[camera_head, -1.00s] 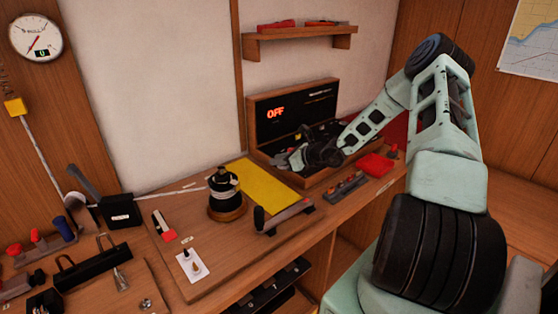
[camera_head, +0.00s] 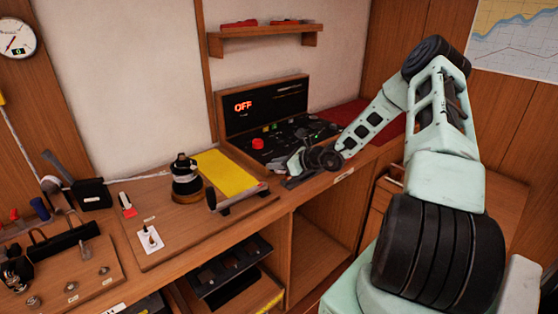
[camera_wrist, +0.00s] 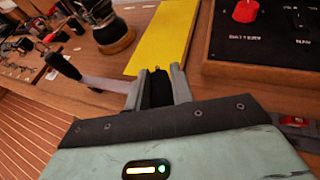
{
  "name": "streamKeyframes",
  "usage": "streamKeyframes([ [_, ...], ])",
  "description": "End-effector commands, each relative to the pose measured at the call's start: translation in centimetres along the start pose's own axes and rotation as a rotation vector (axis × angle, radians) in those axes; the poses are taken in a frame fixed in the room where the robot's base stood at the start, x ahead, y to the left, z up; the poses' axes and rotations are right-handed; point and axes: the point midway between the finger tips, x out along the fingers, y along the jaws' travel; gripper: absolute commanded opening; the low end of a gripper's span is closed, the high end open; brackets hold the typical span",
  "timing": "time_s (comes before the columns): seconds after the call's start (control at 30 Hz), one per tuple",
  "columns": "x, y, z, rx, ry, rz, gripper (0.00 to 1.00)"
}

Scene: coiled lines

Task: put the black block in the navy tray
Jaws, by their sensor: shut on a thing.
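My gripper (camera_wrist: 158,88) is shut on a black block (camera_wrist: 158,92), which shows between the two grey fingers in the wrist view. In the head view my gripper (camera_head: 294,164) is above the front edge of the bench, in front of the open wooden case; the block is too small to make out there. A dark tray (camera_head: 240,286), which may be the navy tray, sits on the shelf under the bench, below and left of my gripper. Its exact colour is hard to tell.
The open case (camera_head: 262,98) with an OFF display stands behind my gripper. A yellow sheet (camera_head: 226,172), a black-handled lever (camera_head: 240,198) and a black winch (camera_head: 185,178) lie to the left. An open cubby (camera_head: 330,225) is below the bench top.

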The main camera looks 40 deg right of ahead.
Motion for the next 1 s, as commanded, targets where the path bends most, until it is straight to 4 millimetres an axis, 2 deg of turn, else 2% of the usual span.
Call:
streamKeyframes([
  [0.27,0.5,4.2,-1.9,-0.036,-0.001,0.094,0.00],
  [0.47,1.1,9.2,-4.2,-0.079,0.000,0.207,0.00],
  [0.7,1.8,16.1,-7.4,-0.143,0.000,0.362,0.00],
  [1.0,2.5,23.0,-10.6,-0.208,-0.001,0.516,0.00],
])
